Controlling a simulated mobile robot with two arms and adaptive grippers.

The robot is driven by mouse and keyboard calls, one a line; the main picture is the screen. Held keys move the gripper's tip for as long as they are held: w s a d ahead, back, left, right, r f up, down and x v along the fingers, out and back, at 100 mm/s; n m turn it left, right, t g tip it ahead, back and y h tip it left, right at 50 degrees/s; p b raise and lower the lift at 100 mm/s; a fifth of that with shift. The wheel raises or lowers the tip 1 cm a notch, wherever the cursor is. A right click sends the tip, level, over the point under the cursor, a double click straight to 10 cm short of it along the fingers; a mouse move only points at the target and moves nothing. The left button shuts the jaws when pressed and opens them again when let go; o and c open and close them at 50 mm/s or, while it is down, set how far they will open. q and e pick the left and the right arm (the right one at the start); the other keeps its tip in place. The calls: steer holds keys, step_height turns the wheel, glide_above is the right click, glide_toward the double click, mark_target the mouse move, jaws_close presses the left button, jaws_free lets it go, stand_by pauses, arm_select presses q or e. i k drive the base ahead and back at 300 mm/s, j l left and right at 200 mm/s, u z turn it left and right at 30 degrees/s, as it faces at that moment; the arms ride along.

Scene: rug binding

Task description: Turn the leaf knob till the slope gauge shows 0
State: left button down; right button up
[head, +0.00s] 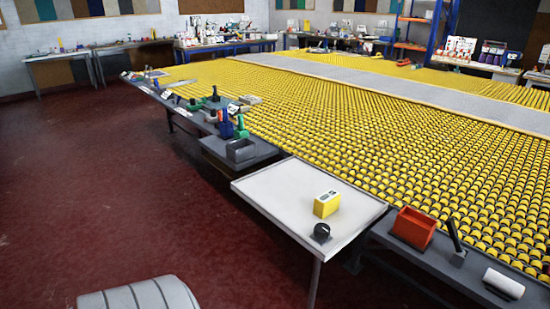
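A pale grey leaf (280,199) stands out from the edge of the big roller table. A black round knob (321,233) sits on a dark base near its front right corner. A yellow box, which looks like the slope gauge (326,204), rests on the leaf just behind the knob. Dark marks show on the top of the box, but they are too small to read. I cannot tell the leaf's slope from this view. Neither of my grippers is in view.
A red-orange bin (413,227), a black lever (455,241) and a white roll (503,283) are on the grey ledge right of the leaf. A grey tray (240,150) and small tools lie to its left. The dark red floor (110,190) at left is open.

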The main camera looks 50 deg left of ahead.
mark_target(321, 231)
steer(key=u, duration=1.5)
